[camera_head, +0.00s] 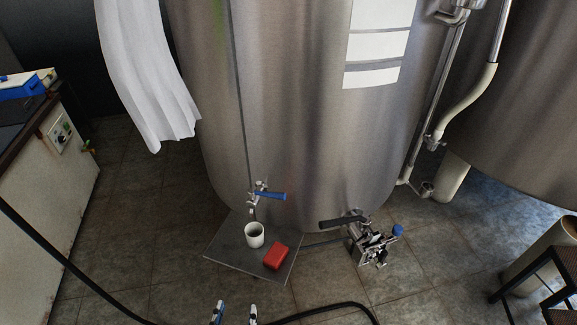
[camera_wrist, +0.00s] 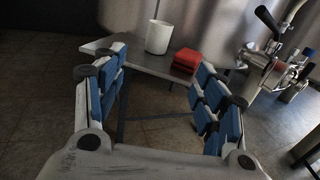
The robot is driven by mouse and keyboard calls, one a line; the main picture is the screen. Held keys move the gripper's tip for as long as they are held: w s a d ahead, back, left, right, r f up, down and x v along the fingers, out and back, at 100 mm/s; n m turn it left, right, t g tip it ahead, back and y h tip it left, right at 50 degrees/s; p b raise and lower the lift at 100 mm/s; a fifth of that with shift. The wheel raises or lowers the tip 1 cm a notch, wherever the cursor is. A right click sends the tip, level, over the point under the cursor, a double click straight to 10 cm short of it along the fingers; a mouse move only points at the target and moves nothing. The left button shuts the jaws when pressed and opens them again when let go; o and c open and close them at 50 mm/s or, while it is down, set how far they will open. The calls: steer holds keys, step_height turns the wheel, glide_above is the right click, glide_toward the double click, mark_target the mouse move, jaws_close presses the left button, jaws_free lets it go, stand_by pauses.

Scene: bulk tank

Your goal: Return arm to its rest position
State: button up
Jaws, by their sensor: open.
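My gripper (camera_wrist: 160,102) is open and empty in the wrist view, its blue-padded fingers spread apart. Its fingertips (camera_head: 235,312) show at the bottom edge of the head view, in front of a small metal shelf (camera_head: 225,252). A white cup (camera_head: 254,235) stands upright on the shelf, below a tap with a blue handle (camera_head: 270,195). The cup also shows in the wrist view (camera_wrist: 158,37), beyond the fingers. A red block (camera_head: 276,256) lies on the shelf to the right of the cup, and it shows in the wrist view (camera_wrist: 186,62). Most of my arm is out of view.
A large steel tank (camera_head: 300,120) rises behind the shelf. A valve with a black handle (camera_head: 365,240) juts out to the right. A black hose (camera_head: 330,308) lies on the tiled floor. A workbench (camera_head: 50,170) stands at left, a dark stool (camera_head: 545,280) at lower right.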

steer(key=w+d+r+m+g+h, duration=0.3)
steer(key=d+r+m+h, duration=0.15)
steer(key=r, duration=0.25)
steer(key=w+d+r+m+g+h, duration=0.25)
steer(key=w+r+m+h, duration=0.2)
steer(key=r, duration=0.25)
steer(key=s+d+r+m+g+h, duration=0.1)
steer(key=s+d+r+m+g, duration=0.1)
steer(key=d+r+m+g, duration=0.75)
steer(key=s+d+r+m+t+y, duration=0.1)
steer(key=s+d+r+m+y, duration=1)
steer(key=r+m, duration=0.5)
steer(key=s+d, duration=0.1)
steer(key=s, duration=0.1)
steer(key=shift+s+r+t+y, duration=0.2)
steer(key=shift+s+t+y, duration=0.2)
